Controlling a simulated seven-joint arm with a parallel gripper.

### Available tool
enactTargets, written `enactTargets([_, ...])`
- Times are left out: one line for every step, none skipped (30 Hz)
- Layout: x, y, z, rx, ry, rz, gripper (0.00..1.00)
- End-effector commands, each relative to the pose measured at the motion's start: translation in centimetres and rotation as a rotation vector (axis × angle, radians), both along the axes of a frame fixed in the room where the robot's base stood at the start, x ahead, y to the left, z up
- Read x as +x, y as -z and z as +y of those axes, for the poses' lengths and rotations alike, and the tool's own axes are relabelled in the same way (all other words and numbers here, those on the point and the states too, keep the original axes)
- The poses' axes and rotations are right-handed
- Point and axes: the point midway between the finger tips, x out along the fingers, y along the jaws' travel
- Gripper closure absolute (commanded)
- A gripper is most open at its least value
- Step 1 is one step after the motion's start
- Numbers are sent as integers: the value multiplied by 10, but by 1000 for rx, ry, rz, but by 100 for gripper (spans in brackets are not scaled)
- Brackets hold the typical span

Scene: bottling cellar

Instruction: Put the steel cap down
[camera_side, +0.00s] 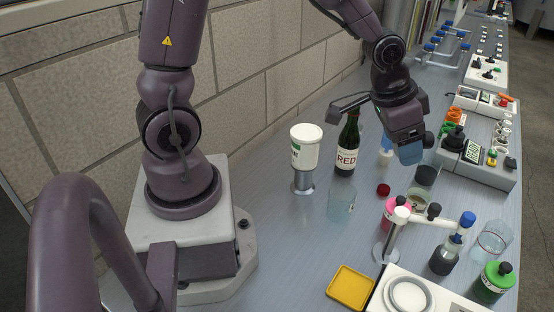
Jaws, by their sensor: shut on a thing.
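My gripper (405,148) hangs above the table, right of a dark bottle with a red-lettered label (348,145). It is shut, with blue parts showing at its lower end. The steel cap in its grasp is too small or hidden to make out from this side. A dark-topped container (425,176) stands just below and to the right of the gripper; I cannot tell the gap between them.
A white tub (306,146) sits on a steel cylinder. The table left of the glass is clear.

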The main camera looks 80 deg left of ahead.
Motion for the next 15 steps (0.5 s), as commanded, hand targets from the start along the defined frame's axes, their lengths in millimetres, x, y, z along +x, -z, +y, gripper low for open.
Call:
enactTargets([7,-13,-3,-2,38,-9,62])
enactTargets([9,-18,-5,-3,58,-6,62])
enactTargets([11,-21,-4,-3,73,-3,62])
enactTargets([12,-23,-3,-3,81,-1,62])
enactTargets([13,-25,-2,-3,87,1,62])
enactTargets([15,-26,1,-2,92,2,62])
enactTargets([16,-26,4,-1,92,4,62])
enactTargets([16,-26,6,-1,92,7,62])
enactTargets([18,-26,10,-1,91,10,62])
enactTargets([18,-26,14,0,90,12,62])
enactTargets([19,-26,18,0,84,12,62])
enactTargets([20,-25,23,0,79,14,62])
enactTargets([21,-25,27,0,73,14,62])
enactTargets([21,-24,31,-1,66,14,62])
enactTargets([22,-24,38,-1,58,14,62])
